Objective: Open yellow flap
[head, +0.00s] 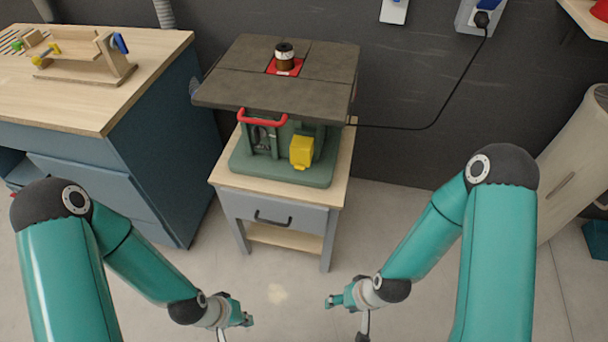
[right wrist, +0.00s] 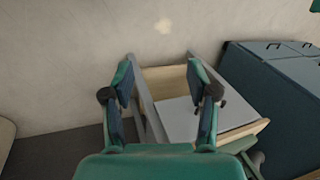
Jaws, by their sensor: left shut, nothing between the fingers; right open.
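The yellow flap (head: 302,152) is on the front right of a green machine (head: 265,168) with a dark flat top. It looks closed, hanging flat against the machine's front. My left gripper (head: 247,319) is shut and empty, low in front of the machine's stand and well apart from the flap. My right gripper (head: 331,302) is open and empty, also low in front of the stand. Its spread fingers show in the right wrist view (right wrist: 160,105), with nothing between them. The flap does not show in the right wrist view.
The machine stands on a small grey cabinet (head: 270,207) with a wooden top and a drawer. A red handle (head: 262,121) is left of the flap. A blue workbench (head: 165,165) stands at the left. A black cable (head: 425,127) runs to a wall socket. Floor before the cabinet is clear.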

